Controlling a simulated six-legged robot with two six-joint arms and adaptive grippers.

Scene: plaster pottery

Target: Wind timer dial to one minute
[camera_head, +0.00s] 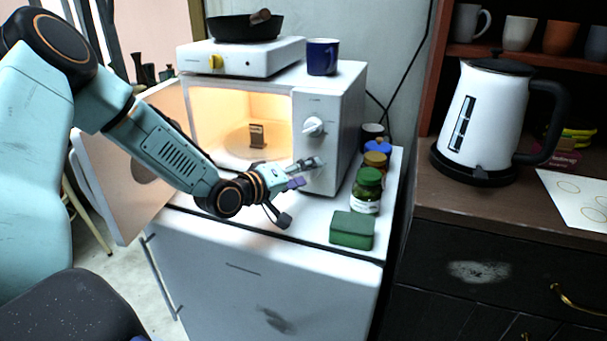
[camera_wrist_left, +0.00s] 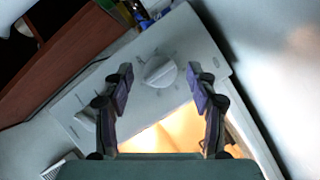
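The white microwave (camera_head: 345,112) stands on a white cabinet, its door open to the left and its inside lit. A round white upper dial (camera_head: 313,126) shows on its front panel. My left gripper (camera_head: 297,188) is open in front of the lower panel and hides part of it. In the left wrist view a white dial (camera_wrist_left: 160,71) lies between the open fingertips (camera_wrist_left: 160,80), with space on both sides; whether it is the timer dial I cannot tell. A second knob (camera_wrist_left: 86,119) lies farther left. Dial markings are too small to read. My right gripper is not in view.
A small brown object (camera_head: 257,135) stands inside the microwave. A green box (camera_head: 352,230) and a green-lidded jar (camera_head: 367,190) stand right of the gripper. The open door (camera_head: 125,195) is at left. A hot plate (camera_head: 240,58) and blue mug (camera_head: 322,57) sit on top.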

